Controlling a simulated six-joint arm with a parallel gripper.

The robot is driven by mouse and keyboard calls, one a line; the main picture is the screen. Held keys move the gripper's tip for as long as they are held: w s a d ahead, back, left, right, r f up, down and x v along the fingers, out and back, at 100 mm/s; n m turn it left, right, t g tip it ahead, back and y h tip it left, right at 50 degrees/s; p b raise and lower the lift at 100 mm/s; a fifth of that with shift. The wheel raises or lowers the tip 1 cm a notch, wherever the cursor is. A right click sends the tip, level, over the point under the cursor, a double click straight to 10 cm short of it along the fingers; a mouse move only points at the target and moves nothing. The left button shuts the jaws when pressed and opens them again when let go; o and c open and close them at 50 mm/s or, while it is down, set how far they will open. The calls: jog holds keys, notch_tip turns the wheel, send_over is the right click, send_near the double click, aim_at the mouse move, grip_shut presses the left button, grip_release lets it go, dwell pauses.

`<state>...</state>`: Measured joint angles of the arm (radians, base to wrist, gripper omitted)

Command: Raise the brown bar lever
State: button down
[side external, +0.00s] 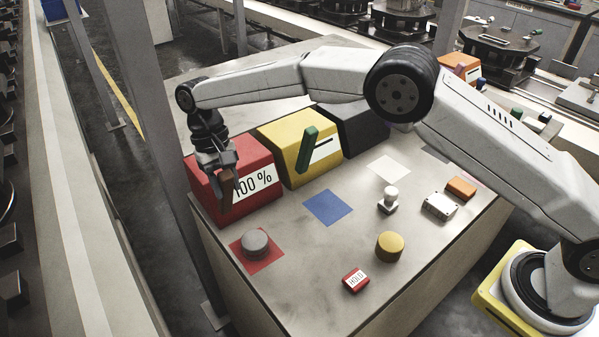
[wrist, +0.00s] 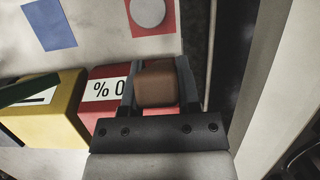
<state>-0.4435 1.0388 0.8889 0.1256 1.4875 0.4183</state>
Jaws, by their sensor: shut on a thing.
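The brown bar lever (side external: 228,193) is on the front of the red box (side external: 262,204) at the left end of the table; part of it is hidden by my gripper. A white label reading "100 %" is on the box's face. My gripper (side external: 225,176) comes down from above and is shut on the brown lever. In the wrist view the lever's brown end (wrist: 156,86) sits between the two fingers of my gripper (wrist: 157,72), with a finger on each side. The red box (wrist: 102,75) shows behind it, its label partly covered.
A yellow box (side external: 275,136) with a green lever (side external: 307,149) and a dark box (side external: 362,128) stand alongside.

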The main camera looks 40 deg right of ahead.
jog(key=shift+w+r+g, duration=0.2)
jog(key=shift+w+g, duration=0.3)
jog(key=shift+w, duration=0.05)
jog(key=shift+c, duration=1.6)
grip_release()
jog(key=shift+r, duration=0.1)
jog(key=shift+r, duration=1.4)
jog(key=s+d+r, duration=0.5)
jog(key=s+r, duration=0.5)
jog(key=s, duration=0.3)
jog(key=shift+d, duration=0.2)
